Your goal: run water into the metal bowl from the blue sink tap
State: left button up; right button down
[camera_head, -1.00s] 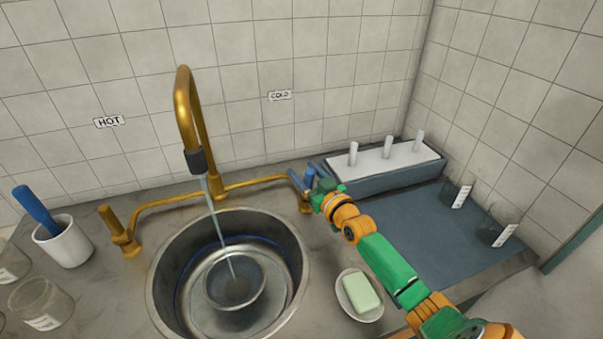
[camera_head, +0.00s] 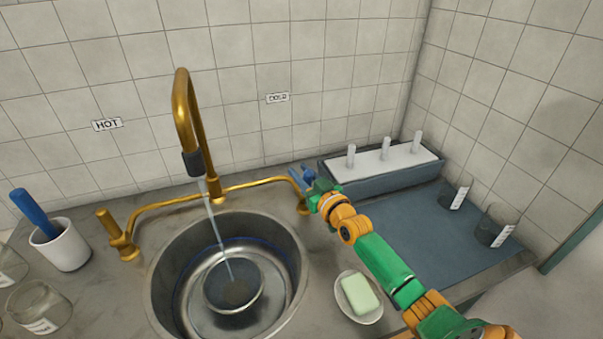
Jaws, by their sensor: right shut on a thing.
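The metal bowl (camera_head: 234,308) sits in the round sink basin (camera_head: 160,300), under the brass spout (camera_head: 184,110). A stream of water (camera_head: 216,232) runs from the spout's dark nozzle down into the bowl. The blue tap handle (camera_head: 296,174) is at the right end of the brass pipe, below the COLD sign (camera_head: 277,98). My right gripper (camera_head: 303,178) is at this blue handle and shut on it; the gripper partly hides the handle. My left gripper is not in view.
A soap dish with green soap (camera_head: 360,294) stands right of the basin, near my right arm. A grey trough (camera_head: 382,176) and a blue-grey mat (camera_head: 420,232) with labelled beakers lie at right. A white cup (camera_head: 62,246), glass jars and the brass hot handle (camera_head: 118,236) stand at left.

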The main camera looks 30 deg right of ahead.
dwell(0.9)
jog(key=shift+r+p, duration=0.2)
jog(key=shift+p, duration=0.1)
jog(key=w+g+p, duration=0.1)
jog(key=p, duration=0.1)
jog(key=g+p, duration=0.1)
jog(key=g, duration=0.1)
jog(key=shift+w+d+f+p, duration=0.2)
jog(key=shift+w+f+p, duration=0.15)
jog(key=shift+f, duration=0.05)
jog(key=c, duration=0.6)
grip_release()
